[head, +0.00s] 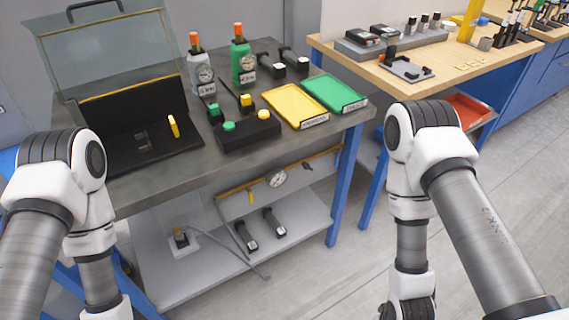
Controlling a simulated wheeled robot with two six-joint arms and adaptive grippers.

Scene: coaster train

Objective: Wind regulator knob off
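I cannot tell for certain which part is the regulator knob.
A black open case (140,127) stands on the bench's left. A yellow tray (294,106) and a green tray (333,93) lie on its right. A black box with coloured buttons (247,133) is at the front. The lower shelf (290,235) holds a gauge panel and handles.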

